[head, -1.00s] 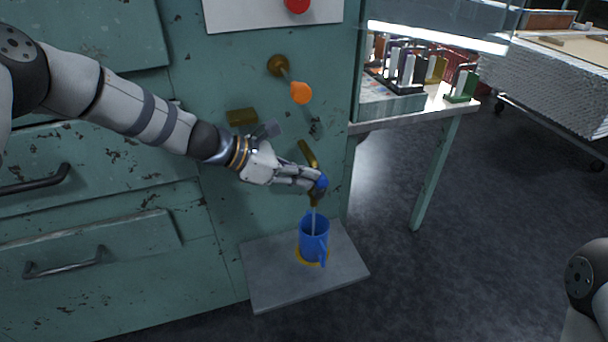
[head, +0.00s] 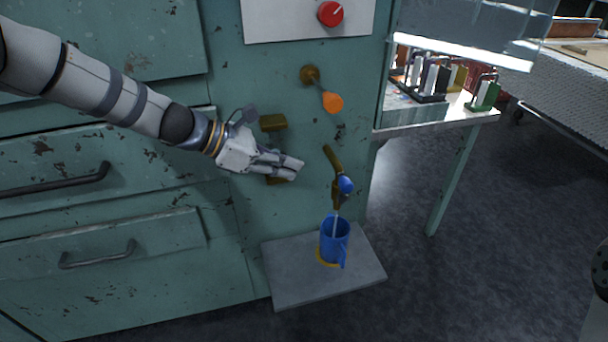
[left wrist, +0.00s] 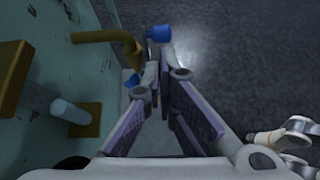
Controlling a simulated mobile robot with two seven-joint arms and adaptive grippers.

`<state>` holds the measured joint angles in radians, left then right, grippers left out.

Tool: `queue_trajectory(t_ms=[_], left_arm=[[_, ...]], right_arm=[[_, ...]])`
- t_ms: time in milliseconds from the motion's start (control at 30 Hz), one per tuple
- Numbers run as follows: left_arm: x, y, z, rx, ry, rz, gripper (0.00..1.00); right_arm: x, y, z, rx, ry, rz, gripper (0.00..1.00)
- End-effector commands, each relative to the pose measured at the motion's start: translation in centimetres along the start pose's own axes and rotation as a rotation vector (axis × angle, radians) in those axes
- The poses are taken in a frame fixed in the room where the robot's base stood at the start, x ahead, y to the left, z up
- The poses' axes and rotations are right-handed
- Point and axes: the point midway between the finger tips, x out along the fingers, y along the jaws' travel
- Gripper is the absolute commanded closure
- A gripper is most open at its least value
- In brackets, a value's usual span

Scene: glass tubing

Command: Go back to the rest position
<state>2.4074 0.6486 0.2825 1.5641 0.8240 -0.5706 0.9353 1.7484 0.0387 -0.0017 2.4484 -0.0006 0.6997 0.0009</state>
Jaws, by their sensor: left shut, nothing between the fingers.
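My left gripper (head: 298,172) is shut and empty, in front of the green cabinet, left of the brass tap (head: 333,162). In the left wrist view its fingers (left wrist: 165,65) are together at the tips. The tap has a blue knob (head: 345,184), and the gripper is apart from it. A thin pale stream (head: 337,222) runs from the tap's spout into a blue mug (head: 330,246). The mug stands upright on a grey shelf (head: 290,283). The tap also shows in the left wrist view (left wrist: 100,37).
The green cabinet (head: 230,270) has drawers with dark handles (head: 97,254). A brass block (head: 273,122) sits on its front close behind my gripper. An orange knob (head: 332,102) and a red knob (head: 330,13) are above. A side table (head: 440,122) holds racks. Floor at right is open.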

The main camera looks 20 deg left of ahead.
Motion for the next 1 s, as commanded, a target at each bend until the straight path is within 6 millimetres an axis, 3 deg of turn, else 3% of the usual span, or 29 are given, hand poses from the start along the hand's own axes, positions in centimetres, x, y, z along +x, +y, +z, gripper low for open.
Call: queue_trajectory(t_ms=[200, 700, 767, 833, 933, 1000], left_arm=[[-2.0, 0.1, 0.4, -0.001, 0.0, 0.001, 1.0], [-1.8, -0.3, -0.2, 0.004, 0.017, -0.005, 1.0], [-0.9, -1.5, -1.9, 0.034, 0.068, -0.025, 1.0], [0.5, -4.2, -5.8, 0.11, 0.184, -0.072, 1.0], [1.8, -10.2, -13.6, 0.304, 0.402, -0.198, 1.0], [1.5, -14.8, -19.0, 0.479, 0.538, -0.32, 1.0]], right_arm=[[-0.6, -0.1, -0.3, -0.001, 0.016, -0.002, 0.6], [-0.6, -0.1, -0.3, 0.0, 0.015, -0.002, 0.6], [-0.6, -0.1, -0.3, 0.0, 0.017, -0.002, 0.6], [-0.8, -0.1, -0.4, 0.0, 0.021, -0.002, 0.6], [-1.1, -0.1, -0.6, 0.0, 0.03, -0.002, 0.6], [-1.3, -0.1, -0.7, 0.0, 0.036, -0.003, 0.6]])
